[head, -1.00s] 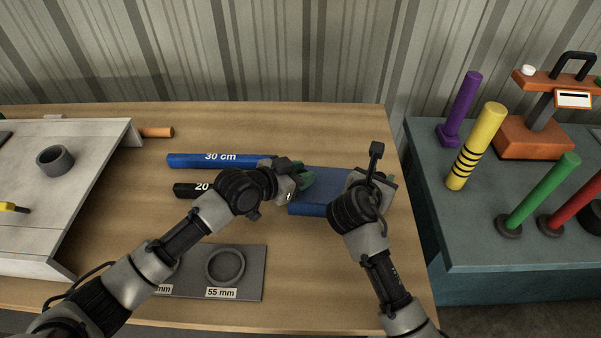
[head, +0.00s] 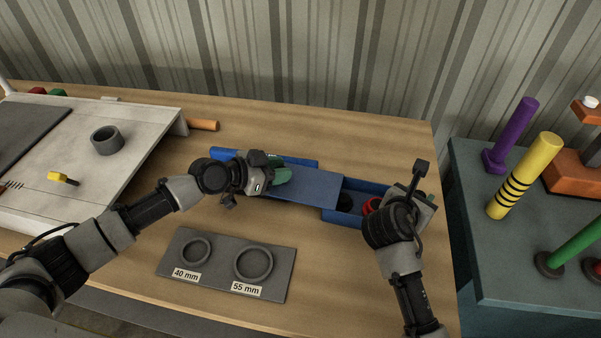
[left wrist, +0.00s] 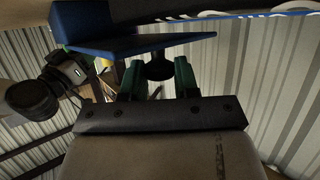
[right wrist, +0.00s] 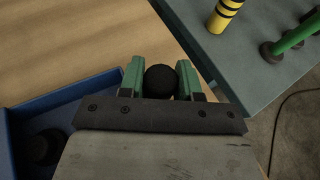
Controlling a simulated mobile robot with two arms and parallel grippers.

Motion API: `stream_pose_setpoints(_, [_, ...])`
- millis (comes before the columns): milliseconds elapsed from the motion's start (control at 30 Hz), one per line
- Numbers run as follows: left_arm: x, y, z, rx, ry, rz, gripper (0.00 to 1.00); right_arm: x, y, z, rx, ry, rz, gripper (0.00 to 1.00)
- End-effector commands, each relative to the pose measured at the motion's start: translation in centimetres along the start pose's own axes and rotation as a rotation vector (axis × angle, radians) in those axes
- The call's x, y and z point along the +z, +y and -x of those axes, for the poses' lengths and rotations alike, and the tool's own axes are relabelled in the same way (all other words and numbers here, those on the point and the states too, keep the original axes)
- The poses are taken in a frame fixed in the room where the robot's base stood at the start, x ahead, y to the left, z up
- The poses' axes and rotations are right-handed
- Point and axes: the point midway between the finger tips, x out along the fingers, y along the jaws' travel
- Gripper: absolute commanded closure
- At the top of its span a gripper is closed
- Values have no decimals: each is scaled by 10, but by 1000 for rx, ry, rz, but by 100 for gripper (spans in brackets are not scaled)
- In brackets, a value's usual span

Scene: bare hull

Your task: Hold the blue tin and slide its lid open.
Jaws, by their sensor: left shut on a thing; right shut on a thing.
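The blue tin (head: 343,217) lies on the wooden table with its right part uncovered. Its flat blue lid (head: 312,188) juts out to the left and still overlaps the tin's left part. A red thing (head: 371,204) and a dark thing (head: 345,201) show inside the opening. My left gripper (head: 278,176) is shut on a dark knob (left wrist: 158,68) at the lid's left end. My right gripper (head: 425,205) is at the tin's right end, shut on a round black knob (right wrist: 160,82). The tin's open interior also shows in the right wrist view (right wrist: 70,112).
A blue bar (head: 303,162) lies behind the lid, partly hidden. A grey plate (head: 226,262) with two rings lies in front. A pale raised board (head: 140,113) stands at left, and a teal table (head: 470,190) with coloured posts at right.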

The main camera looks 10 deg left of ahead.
Motion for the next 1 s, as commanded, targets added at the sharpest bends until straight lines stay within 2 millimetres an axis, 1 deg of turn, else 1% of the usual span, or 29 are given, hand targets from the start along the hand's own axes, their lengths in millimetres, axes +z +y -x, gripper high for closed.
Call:
stream_pose_setpoints(100, [3,-4,4,-2,-3,1,100,0,-1,0,-3,-1,0,95])
stream_pose_setpoints(367, [3,-4,4,-2,-2,1,100,0,-1,-1,-3,-1,0,95])
stream_pose_setpoints(400, [2,-4,4,-1,-2,1,65,0,-1,-1,-3,-1,0,95])
stream_pose_setpoints(500, [2,-4,3,-1,-1,1,50,0,-1,0,-3,-1,0,95])
stream_pose_setpoints(533, [2,-4,3,-1,-1,1,46,0,-1,0,-3,-1,1,95])
stream_pose_setpoints(833, [2,-4,5,-1,0,1,46,0,-1,0,-2,-1,1,95])
stream_pose_setpoints(933, [2,-5,14,-3,-1,0,46,0,-1,0,-2,-1,1,95])
stream_pose_setpoints(1000, [3,-4,25,-3,-2,0,46,0,-1,0,-2,-1,1,95])
